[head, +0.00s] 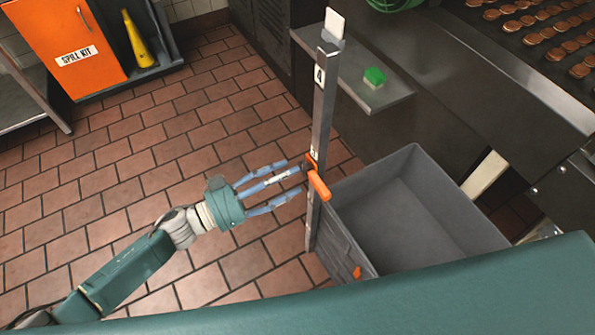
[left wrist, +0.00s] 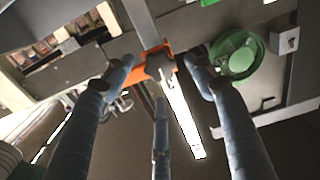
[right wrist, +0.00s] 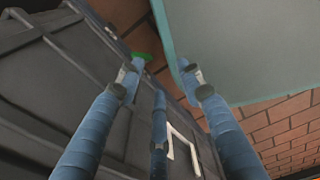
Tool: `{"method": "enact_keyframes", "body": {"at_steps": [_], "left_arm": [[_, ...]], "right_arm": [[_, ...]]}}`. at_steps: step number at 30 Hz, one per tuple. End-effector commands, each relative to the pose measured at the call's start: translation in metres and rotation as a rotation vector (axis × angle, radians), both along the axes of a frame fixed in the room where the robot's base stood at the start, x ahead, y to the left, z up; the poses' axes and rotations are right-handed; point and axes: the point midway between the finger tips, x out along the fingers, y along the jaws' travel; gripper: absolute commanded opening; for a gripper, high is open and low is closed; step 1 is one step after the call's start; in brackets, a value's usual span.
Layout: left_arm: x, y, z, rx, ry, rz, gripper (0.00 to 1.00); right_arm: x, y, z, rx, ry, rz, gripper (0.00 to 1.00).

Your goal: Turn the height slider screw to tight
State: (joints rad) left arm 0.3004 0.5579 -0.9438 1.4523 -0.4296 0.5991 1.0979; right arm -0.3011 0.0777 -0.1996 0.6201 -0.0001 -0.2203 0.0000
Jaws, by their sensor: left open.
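The height slider (head: 318,182) is an orange piece on an upright grey metal post (head: 325,100). In the left wrist view the orange slider (left wrist: 160,52) carries a dark lobed screw knob (left wrist: 160,66). My left gripper (head: 294,181) reaches in from the left with its blue fingers spread, fingertips just beside the slider. In its wrist view the left gripper (left wrist: 160,75) has the knob between its open fingertips; contact cannot be told. My right gripper (right wrist: 160,85) shows only in its own wrist view, fingers spread, with nothing visibly held. Whether the screw is tight cannot be told.
A grey open bin (head: 400,215) stands right of the post. Several patties (head: 530,25) lie on the cooking surface. The tiled floor (head: 130,170) at left is clear before the orange spill-kit cabinet (head: 65,40).

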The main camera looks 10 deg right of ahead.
Motion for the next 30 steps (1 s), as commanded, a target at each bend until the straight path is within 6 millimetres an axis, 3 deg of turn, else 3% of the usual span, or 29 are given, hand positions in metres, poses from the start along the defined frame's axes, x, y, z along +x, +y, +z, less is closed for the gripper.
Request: {"method": "enact_keyframes", "body": {"at_steps": [7, 18, 25, 30], "left_arm": [[0.010, -0.030, -0.001, 0.000, -0.001, -0.001, 0.55], [0.012, -0.035, 0.000, 0.001, -0.001, 0.000, 0.55], [0.012, -0.035, 0.000, 0.001, -0.001, 0.000, 0.10], [0.012, -0.035, 0.000, 0.004, -0.011, 0.000, 0.10]], "right_arm": [[0.000, 0.000, -0.009, 0.000, 0.000, 0.000, 0.37], [0.000, -0.002, -0.009, -0.002, 0.000, 0.001, 0.37], [0.000, -0.003, -0.009, -0.003, -0.001, 0.002, 0.37], [0.000, -0.003, -0.009, -0.003, -0.001, 0.002, 0.37]]}}
